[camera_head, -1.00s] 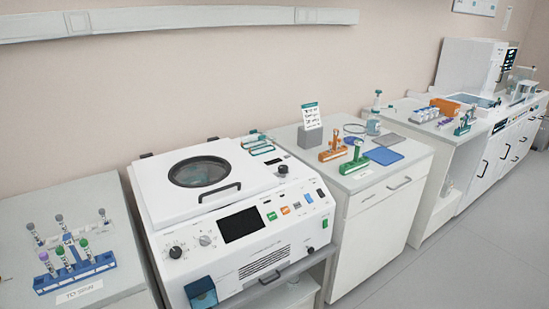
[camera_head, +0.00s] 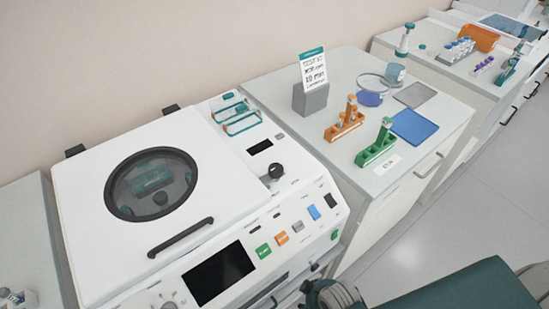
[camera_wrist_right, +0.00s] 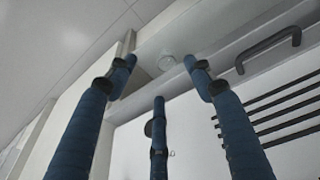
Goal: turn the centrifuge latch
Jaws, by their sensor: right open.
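The white centrifuge (camera_head: 215,190) fills the left and middle of the head view. Its lid (camera_head: 90,180), with a round window (camera_head: 150,184) and a black bar handle (camera_head: 180,237), is down. A black round knob (camera_head: 276,171), which looks like the latch, sits to the right of the lid beside a small dark display. My right gripper (camera_wrist_right: 158,80) shows three blue fingers spread apart with nothing between them, in front of a white cabinet-like front. It is well away from the knob. My left gripper is not in view.
My teal right arm (camera_head: 455,290) comes in at the bottom right. A side bench (camera_head: 300,60) holds a sign, orange and green tube racks and a blue mat (camera_head: 413,126). The wrist view shows a black handle (camera_wrist_right: 268,48) and dark slots. Open floor lies at the right.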

